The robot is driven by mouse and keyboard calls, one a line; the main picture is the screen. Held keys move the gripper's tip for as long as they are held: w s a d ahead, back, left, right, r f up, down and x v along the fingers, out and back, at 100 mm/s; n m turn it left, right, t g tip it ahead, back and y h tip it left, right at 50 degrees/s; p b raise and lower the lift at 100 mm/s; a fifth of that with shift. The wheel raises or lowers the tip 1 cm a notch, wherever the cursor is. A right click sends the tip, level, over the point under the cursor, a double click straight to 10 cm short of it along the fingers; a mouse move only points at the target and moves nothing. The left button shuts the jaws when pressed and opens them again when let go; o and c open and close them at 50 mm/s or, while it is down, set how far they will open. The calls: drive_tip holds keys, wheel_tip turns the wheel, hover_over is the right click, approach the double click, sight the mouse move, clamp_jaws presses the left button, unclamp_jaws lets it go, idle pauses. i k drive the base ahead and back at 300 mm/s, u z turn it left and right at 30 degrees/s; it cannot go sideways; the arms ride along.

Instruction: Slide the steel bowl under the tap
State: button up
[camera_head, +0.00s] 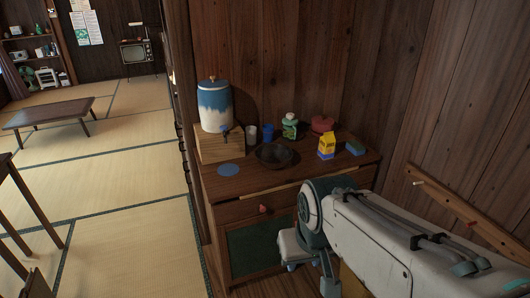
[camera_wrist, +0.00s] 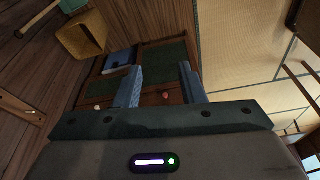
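The steel bowl (camera_head: 274,156), dark and shiny, stands on the wooden cabinet top (camera_head: 230,183) in the head view. A white and blue water dispenser (camera_head: 214,105) stands left of it on a wooden block (camera_head: 221,147). Its small tap (camera_head: 225,132) faces front, above a flat blue disc (camera_head: 228,169) on the cabinet top. The bowl is right of the disc and apart from it. My gripper is low in front of the cabinet, apart from the bowl. In the wrist view my gripper (camera_wrist: 160,77) has its fingers spread with nothing between them; the bowl is not seen there.
Behind the bowl are a grey cup (camera_head: 252,135), a blue cup (camera_head: 268,132), a white-green bottle (camera_head: 290,126) and a red pot (camera_head: 322,124). A yellow carton (camera_head: 326,146) and a teal block (camera_head: 355,147) stand to the right. Wooden walls close off the back and right.

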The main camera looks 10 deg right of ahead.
sight(271, 156)
drive_tip(key=z, duration=0.5)
drive_tip(key=i, duration=1.6)
drive_tip(key=z, duration=0.3)
